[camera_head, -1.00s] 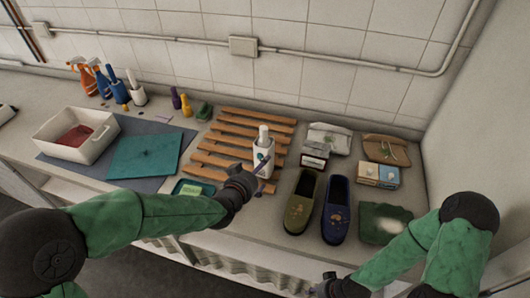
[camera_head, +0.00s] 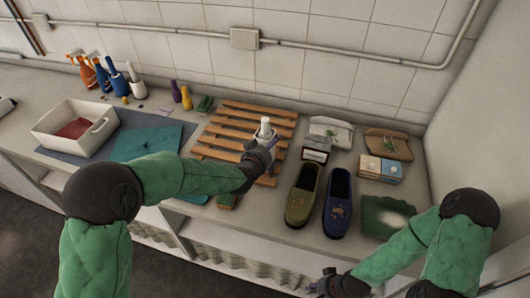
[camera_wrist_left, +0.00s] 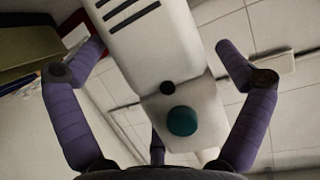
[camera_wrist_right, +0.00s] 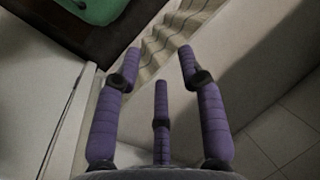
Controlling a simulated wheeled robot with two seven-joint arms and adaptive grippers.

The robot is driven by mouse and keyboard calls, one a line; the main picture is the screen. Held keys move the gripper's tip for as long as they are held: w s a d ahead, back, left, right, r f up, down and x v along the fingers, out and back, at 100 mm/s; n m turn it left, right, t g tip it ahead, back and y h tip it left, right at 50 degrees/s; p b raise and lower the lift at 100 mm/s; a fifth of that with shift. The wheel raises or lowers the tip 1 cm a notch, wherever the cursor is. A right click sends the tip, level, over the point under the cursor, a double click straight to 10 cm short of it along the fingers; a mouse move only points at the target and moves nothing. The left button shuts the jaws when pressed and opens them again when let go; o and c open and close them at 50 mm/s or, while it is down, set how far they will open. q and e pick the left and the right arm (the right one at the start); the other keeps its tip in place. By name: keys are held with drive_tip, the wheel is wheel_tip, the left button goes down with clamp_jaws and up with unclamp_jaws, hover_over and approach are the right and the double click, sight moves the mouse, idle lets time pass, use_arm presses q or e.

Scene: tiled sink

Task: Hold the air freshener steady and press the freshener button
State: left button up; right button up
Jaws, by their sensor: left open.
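The air freshener (camera_head: 265,131) is a white upright device on the wooden slatted rack in the head view. In the left wrist view the freshener (camera_wrist_left: 160,50) fills the middle, with a round teal button (camera_wrist_left: 182,121) and a small black dot beside it. My left gripper (camera_head: 270,148) is in front of the freshener and hides its lower part. Its purple fingers are spread on both sides of the white body, with visible gaps. My right gripper (camera_head: 325,283) is low at the counter's front edge. In the right wrist view its fingers (camera_wrist_right: 158,65) are apart and empty.
The slatted rack (camera_head: 225,131) lies under the freshener. Green shoe (camera_head: 301,200) and blue shoe (camera_head: 338,205) stand to its right, with small boxes (camera_head: 380,168) behind. A white bin (camera_head: 100,130), a teal board (camera_head: 145,143) and spray bottles (camera_head: 103,78) are at left.

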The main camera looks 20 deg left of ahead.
use_arm(q)
drive_tip(key=shift+w, duration=0.2)
drive_tip(key=c, duration=1.3)
drive_tip(key=shift+c, duration=0.2)
use_arm(e)
clamp_jaws()
use_arm(q)
drive_tip(key=shift+f, duration=0.1)
drive_tip(key=shift+s+f, duration=0.1)
idle(1.1)
